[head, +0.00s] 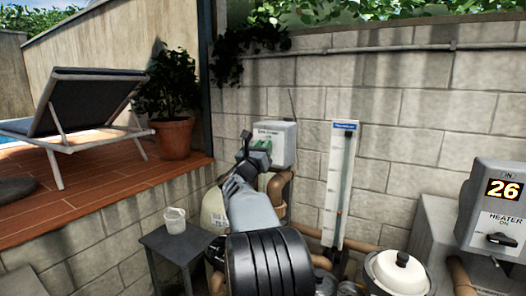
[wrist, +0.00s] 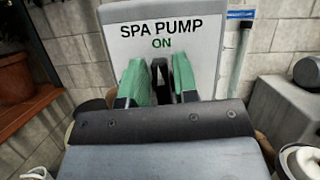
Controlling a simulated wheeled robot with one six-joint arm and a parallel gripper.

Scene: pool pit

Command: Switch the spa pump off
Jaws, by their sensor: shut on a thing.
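The spa pump box (head: 281,133) is a light grey unit on the block wall. Its front (wrist: 125,55) fills the top of the wrist view and reads "SPA PUMP" with a green "ON" below. My gripper (wrist: 160,78) is at the lower front of the box, its green-padded fingers closed around a dark switch handle (wrist: 162,76). The fingers hide most of the handle, so its exact angle is hard to tell. In the head view my gripper (head: 258,153) overlaps the box's lower left part.
A heater panel (head: 497,208) showing 26 stands at right. A white flow gauge (head: 340,185) and brown pipes (head: 345,241) are right of my arm. A small grey table (head: 172,243) with a white cup (head: 175,221) stands left. A wooden deck (head: 90,215) lies beyond.

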